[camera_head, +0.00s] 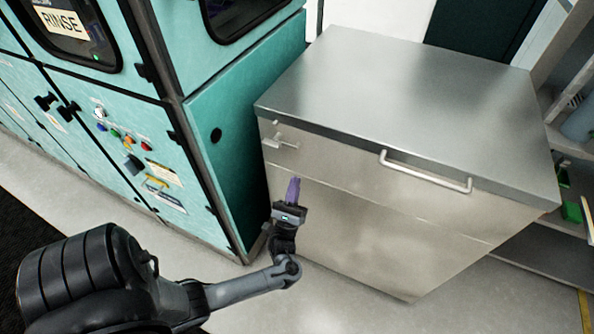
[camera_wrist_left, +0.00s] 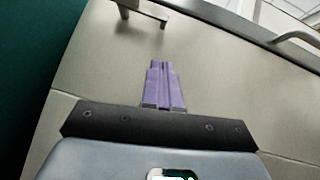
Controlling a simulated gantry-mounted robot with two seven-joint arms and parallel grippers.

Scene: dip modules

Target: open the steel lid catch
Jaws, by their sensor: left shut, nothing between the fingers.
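The steel lid catch (camera_head: 281,142) is a small lever on the upper left of the front of a steel chest, just under its lid (camera_head: 420,90). It also shows at the top of the left wrist view (camera_wrist_left: 140,12). My left gripper (camera_head: 293,183), with purple fingers, is below and slightly right of the catch, apart from it. Its fingers (camera_wrist_left: 163,68) are shut and empty, pointing up toward the catch side. The lid lies flat on the chest. My right gripper is in neither view.
A bar handle (camera_head: 425,172) sticks out from the chest's front, right of the catch. A teal machine (camera_head: 235,130) stands close on the chest's left. Shelves (camera_head: 565,150) stand at the right. The floor (camera_head: 350,300) before the chest is clear.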

